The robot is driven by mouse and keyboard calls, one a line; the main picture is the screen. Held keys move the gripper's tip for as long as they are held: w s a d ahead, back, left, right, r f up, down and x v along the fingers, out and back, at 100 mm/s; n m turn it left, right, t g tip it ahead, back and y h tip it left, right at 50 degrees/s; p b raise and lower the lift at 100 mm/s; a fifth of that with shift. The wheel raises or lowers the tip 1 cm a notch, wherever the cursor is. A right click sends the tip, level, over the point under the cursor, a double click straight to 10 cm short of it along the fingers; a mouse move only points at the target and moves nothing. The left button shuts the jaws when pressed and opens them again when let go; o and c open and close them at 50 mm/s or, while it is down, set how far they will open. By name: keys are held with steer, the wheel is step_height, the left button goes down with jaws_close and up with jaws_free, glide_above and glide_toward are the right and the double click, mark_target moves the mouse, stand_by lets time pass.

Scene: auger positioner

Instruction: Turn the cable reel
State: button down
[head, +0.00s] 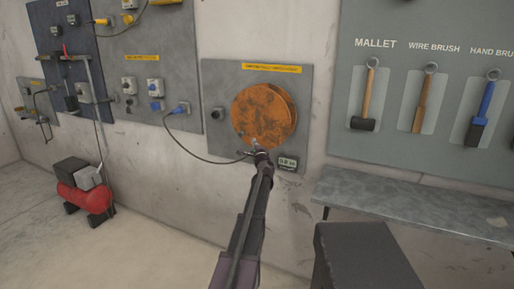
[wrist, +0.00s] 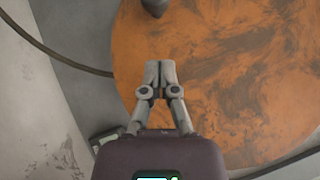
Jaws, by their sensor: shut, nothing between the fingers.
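The cable reel (head: 262,116) is a round orange, rust-marked disc on a grey wall panel (head: 222,78) in the head view. It fills most of the wrist view (wrist: 235,75). My gripper (head: 255,149) is at the reel's lower edge in the head view. In the wrist view my gripper (wrist: 160,72) has its fingertips together in front of the orange face, with nothing between them. I cannot tell whether the tips touch the reel. A dark knob-like part (wrist: 154,6) shows at the top edge of the wrist view.
A dark cable (head: 190,153) runs from a blue plug (head: 181,109) toward the reel. A small display (head: 288,163) is at the panel's lower right. A tool board (head: 440,60) and a grey bench (head: 420,205) are at right. A red compressor (head: 84,197) stands on the floor at left.

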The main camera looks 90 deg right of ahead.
mark_target(241, 132)
steer(key=shift+w+d+r+p, duration=0.2)
steer(key=shift+w+d, duration=0.1)
steer(key=shift+w, duration=0.25)
steer(key=shift+w+d+r+p, duration=0.15)
steer(key=shift+w+d+r, duration=0.1)
steer(key=shift+w, duration=0.35)
steer(key=shift+w+d+r+p, duration=0.2)
steer(key=shift+w+d, duration=0.1)
steer(key=shift+w, duration=0.25)
steer(key=shift+w+d+r+p, duration=0.2)
steer(key=shift+w+r+p, duration=0.15)
steer(key=shift+w, duration=0.1)
steer(key=shift+w+d+r, duration=0.15)
steer(key=shift+w+r, duration=0.1)
steer(key=shift+w, duration=0.05)
steer(key=shift+w+d+r+p, duration=0.3)
steer(key=shift+w+r+p, duration=0.4)
steer(key=shift+p, duration=0.2)
steer(key=shift+w+d+r+p, duration=0.15)
steer(key=shift+w+r+p, duration=0.1)
steer(key=shift+r+p, duration=0.25)
steer(key=shift+w+d+r+p, duration=0.1)
steer(key=shift+w+r+p, duration=0.15)
steer(key=shift+r+p, duration=0.2)
steer(key=shift+w+d+r+p, duration=0.1)
steer(key=shift+w+r+p, duration=0.2)
steer(key=shift+r+p, duration=0.4)
steer(key=shift+w+d+r+p, duration=0.1)
steer(key=shift+r+p, duration=1.55)
